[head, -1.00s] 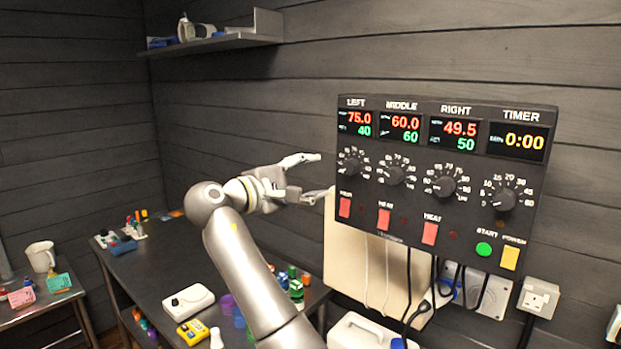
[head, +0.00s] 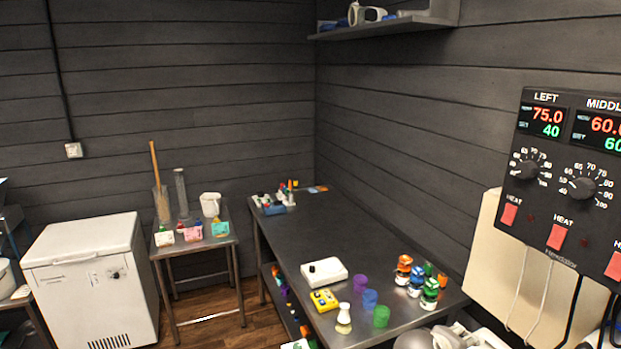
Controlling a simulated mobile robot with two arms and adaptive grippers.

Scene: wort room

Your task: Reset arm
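Part of my arm, probably the left, shows at the bottom edge of the head view, right of centre. Its rounded grey and white links are cut off by the frame. The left gripper (head: 478,338) seems to be among them, low in front of the workbench's near end, but its fingers are not clear. I cannot tell whether it is open or shut. My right gripper is not in view. The black control panel (head: 545,213) is at the right edge, partly cut off, with LEFT reading 75.0 over 40. No gripper is at its dials or switches.
The dark workbench (head: 318,233) holds a white device (head: 324,272), a yellow meter (head: 324,299), coloured cups and small bottles. A side table (head: 190,247) bears a mug and cylinders. A white chest freezer (head: 88,250) stands left. A wall shelf (head: 385,30) is above. The floor between freezer and bench is partly clear.

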